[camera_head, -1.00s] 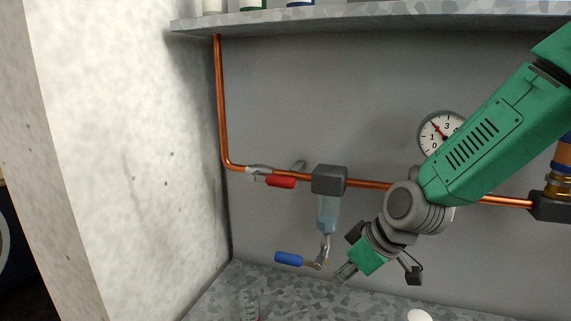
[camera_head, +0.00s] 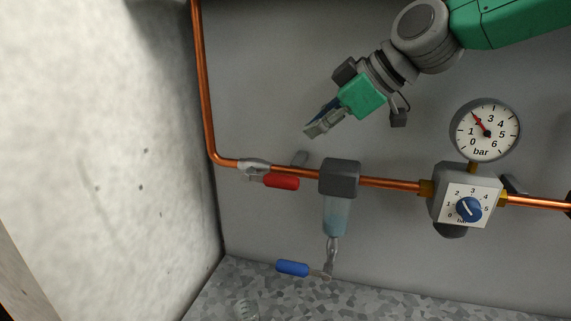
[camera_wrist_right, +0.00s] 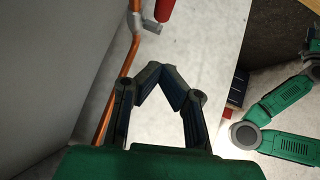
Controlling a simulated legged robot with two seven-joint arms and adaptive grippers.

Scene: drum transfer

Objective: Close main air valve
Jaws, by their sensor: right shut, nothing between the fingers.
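The main air valve has a red handle (camera_head: 281,181) and a grey metal body (camera_head: 254,167) on the copper pipe at the left of the head view. The handle lies along the pipe, pointing right. My right gripper (camera_head: 312,128) is above and slightly right of the handle, apart from it, in front of the grey wall. Its fingers are shut with nothing between them. In the right wrist view the red handle (camera_wrist_right: 163,9) shows at the top edge, beyond the fingertips (camera_wrist_right: 159,70). My left gripper is not in view.
The copper pipe (camera_head: 390,183) runs right through a dark filter block (camera_head: 339,178) to a regulator with a blue knob (camera_head: 469,209) and a pressure gauge (camera_head: 485,131). A pale wall (camera_head: 110,150) bounds the left.

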